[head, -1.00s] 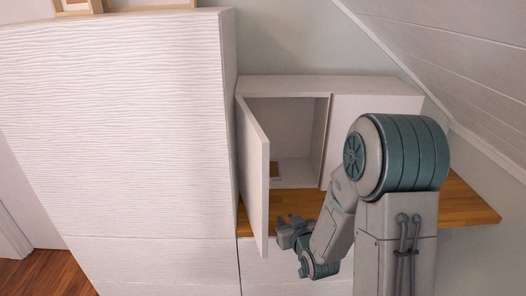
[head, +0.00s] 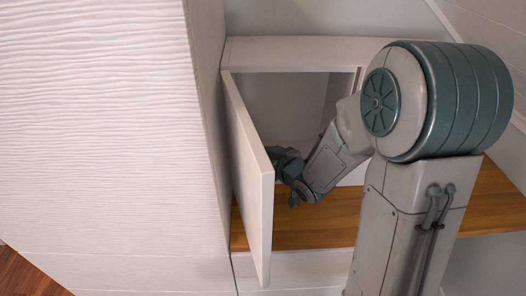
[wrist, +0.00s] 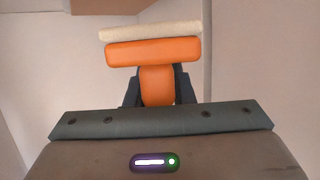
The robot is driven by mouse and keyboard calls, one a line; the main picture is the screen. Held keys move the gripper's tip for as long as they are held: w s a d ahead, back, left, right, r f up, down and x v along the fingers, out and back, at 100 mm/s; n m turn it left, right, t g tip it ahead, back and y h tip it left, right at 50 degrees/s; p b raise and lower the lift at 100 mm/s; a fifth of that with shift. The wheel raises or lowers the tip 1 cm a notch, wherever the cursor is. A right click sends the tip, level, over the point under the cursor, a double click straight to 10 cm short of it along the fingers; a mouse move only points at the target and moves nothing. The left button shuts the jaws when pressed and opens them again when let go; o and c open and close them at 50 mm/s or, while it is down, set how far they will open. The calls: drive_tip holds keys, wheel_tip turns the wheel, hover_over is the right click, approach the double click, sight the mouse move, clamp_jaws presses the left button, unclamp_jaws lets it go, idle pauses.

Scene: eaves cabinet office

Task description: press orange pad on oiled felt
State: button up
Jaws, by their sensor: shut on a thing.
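My gripper (wrist: 158,88) is shut on the orange pad (wrist: 152,52), with its fingers either side of the narrow orange grip. The wide orange head lies beyond the fingers, and a cream strip (wrist: 150,31) runs along its far side. I cannot tell if this strip touches anything. In the head view my gripper (head: 284,160) is at the cabinet opening, behind the open door's edge; the pad is hidden there. A brown, wood-like piece (wrist: 108,5) shows at the top of the wrist view, apart from the pad. I cannot make out the oiled felt.
The white cabinet (head: 290,50) stands on a wooden counter (head: 320,222). Its open door (head: 250,170) juts out just left of my gripper. A tall ridged white unit (head: 95,130) fills the left side. A sloped ceiling (head: 492,30) is at the right.

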drive_tip(key=shift+w+a+f+p, duration=0.1)
drive_tip(key=shift+w+f+p, duration=0.15)
drive_tip(key=shift+w, duration=1.35)
drive_tip(key=shift+w+d+f+p, duration=0.1)
drive_tip(key=shift+w+f+p, duration=0.15)
drive_tip(key=shift+w, duration=1.3)
drive_tip(key=shift+w+a+f+p, duration=0.1)
drive_tip(key=shift+w+f+p, duration=0.15)
drive_tip(key=shift+w, duration=1.35)
drive_tip(key=shift+f+b, duration=1.2)
drive_tip(key=shift+f, duration=0.05)
drive_tip(key=shift+f+b, duration=0.5)
drive_tip(key=shift+r, duration=0.15)
